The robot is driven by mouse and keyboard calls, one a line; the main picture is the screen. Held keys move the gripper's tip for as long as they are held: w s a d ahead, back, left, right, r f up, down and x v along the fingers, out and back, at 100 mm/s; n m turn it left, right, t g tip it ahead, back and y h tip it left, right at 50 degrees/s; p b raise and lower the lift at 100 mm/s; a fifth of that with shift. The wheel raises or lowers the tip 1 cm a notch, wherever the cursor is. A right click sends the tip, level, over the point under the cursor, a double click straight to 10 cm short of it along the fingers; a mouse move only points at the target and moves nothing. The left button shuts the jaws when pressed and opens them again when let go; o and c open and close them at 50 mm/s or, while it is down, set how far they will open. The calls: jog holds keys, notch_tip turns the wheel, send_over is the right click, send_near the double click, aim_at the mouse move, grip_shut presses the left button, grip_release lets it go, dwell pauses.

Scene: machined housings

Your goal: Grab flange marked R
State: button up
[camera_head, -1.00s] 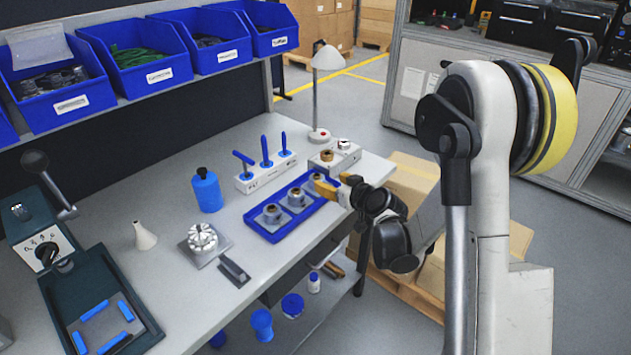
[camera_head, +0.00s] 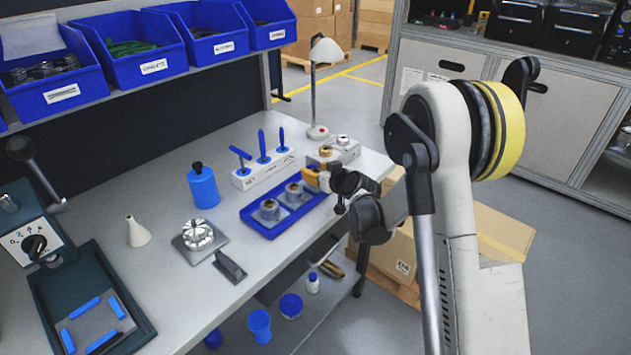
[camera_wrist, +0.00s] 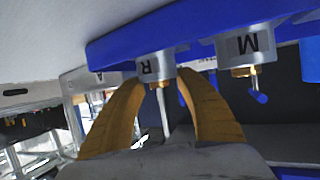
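The flange marked R (camera_wrist: 156,66) is a grey metal cylinder with a brass-coloured part, seen upside down in the wrist view against the blue tray (camera_wrist: 110,52). My gripper (camera_wrist: 158,82) has its yellow fingers on either side of this flange, tips close to its sides; it looks open, and firm contact cannot be made out. A flange marked M (camera_wrist: 238,48) sits beside it to the right. In the head view my gripper (camera_head: 316,180) is over the right end of the blue tray (camera_head: 262,231), hiding the R flange. Two other flanges (camera_head: 270,209) (camera_head: 294,191) stand in the tray.
Behind the tray are a white block with blue-handled tools (camera_head: 266,170) and a grey block with a brass part (camera_head: 335,150). A lamp (camera_head: 318,131) stands at the back. A blue bottle (camera_head: 204,187) and a round metal fixture (camera_head: 198,236) are to the left.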

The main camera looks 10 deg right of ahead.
jog(key=c, duration=0.4)
jog(key=shift+o, duration=0.2)
